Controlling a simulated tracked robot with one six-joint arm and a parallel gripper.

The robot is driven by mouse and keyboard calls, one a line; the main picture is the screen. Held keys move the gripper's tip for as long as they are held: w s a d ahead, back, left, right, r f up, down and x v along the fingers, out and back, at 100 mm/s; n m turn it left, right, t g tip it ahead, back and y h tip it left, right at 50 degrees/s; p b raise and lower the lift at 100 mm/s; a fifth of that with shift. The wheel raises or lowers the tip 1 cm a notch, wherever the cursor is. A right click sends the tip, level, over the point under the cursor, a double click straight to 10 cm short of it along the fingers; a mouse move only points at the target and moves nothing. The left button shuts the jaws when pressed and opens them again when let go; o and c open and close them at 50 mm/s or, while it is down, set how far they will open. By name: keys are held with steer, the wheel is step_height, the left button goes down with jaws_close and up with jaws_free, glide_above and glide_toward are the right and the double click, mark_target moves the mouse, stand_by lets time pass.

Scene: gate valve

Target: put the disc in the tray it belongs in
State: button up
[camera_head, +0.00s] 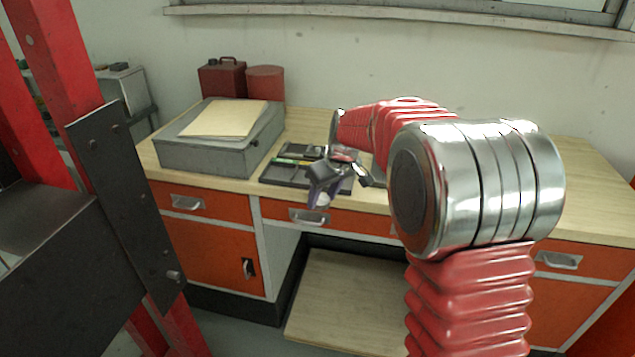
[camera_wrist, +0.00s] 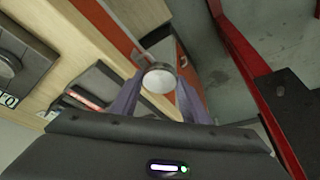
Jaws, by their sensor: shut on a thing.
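A round pale disc (camera_wrist: 160,79) with a darker metal rim sits between the two purple-grey fingers of my gripper in the wrist view. My gripper (camera_head: 323,188) is shut on it and is in front of the bench's front edge in the head view. The disc is too small to make out clearly there. A dark tray (camera_head: 284,180) lies on the bench just behind my gripper, with green and red pieces in it; my gripper and arm hide part of it. In the wrist view a dark tray (camera_wrist: 78,87) lies left of the disc, and a grey holder with a round dark part and a white label stands farther left.
The wooden bench (camera_head: 560,200) has orange drawers. A grey box (camera_head: 205,153) with a paper folder on top stands left of the tray. Red containers (camera_head: 265,84) stand behind it. A red post with a dark plate rises at far left. The bench's right side looks clear.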

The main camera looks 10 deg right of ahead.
steer(key=s+d+f+m+h, duration=0.1)
steer(key=s+f+m, duration=0.4)
steer(key=s+f, duration=0.4)
steer(key=shift+s+d+t+h, duration=0.25)
steer(key=shift+d+t+h, duration=0.05)
steer(key=shift+d+h, duration=0.1)
steer(key=shift+a, duration=0.1)
